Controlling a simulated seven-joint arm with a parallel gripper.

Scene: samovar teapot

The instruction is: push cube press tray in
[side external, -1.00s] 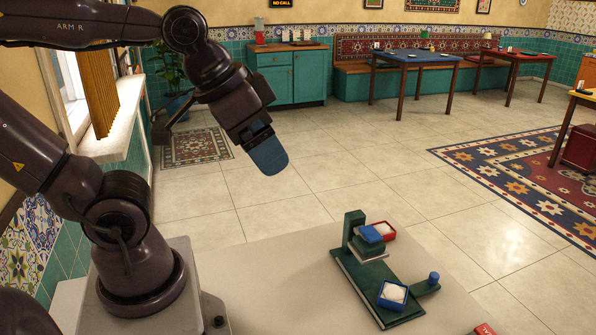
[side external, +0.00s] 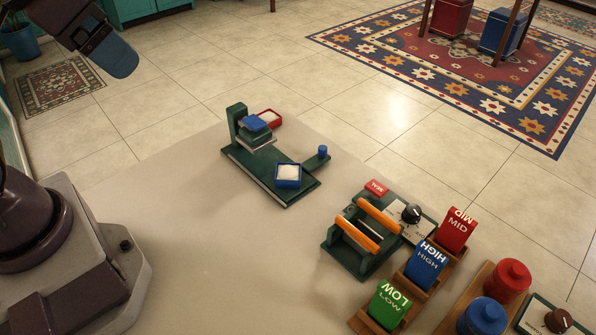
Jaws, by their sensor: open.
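A dark green cube press (side external: 262,170) stands on the pale table, with an upright post at its back left. A blue block (side external: 254,124) sits at the post above a stepped green part. A blue tray (side external: 288,183) with white contents sits on the front of the green base. A blue knob (side external: 322,151) tops a green side arm. My gripper (side external: 121,62), with a blue fingertip showing, is open at the upper left, well away from the press; its other finger is hidden.
Right of the press stands a green device with orange bars (side external: 371,222) and a black dial (side external: 411,213). Red MID (side external: 455,230), blue HIGH (side external: 427,263) and green LOW (side external: 388,304) blocks stand on a wooden rack. Red and blue round pieces are lower right. The table left of the press is clear.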

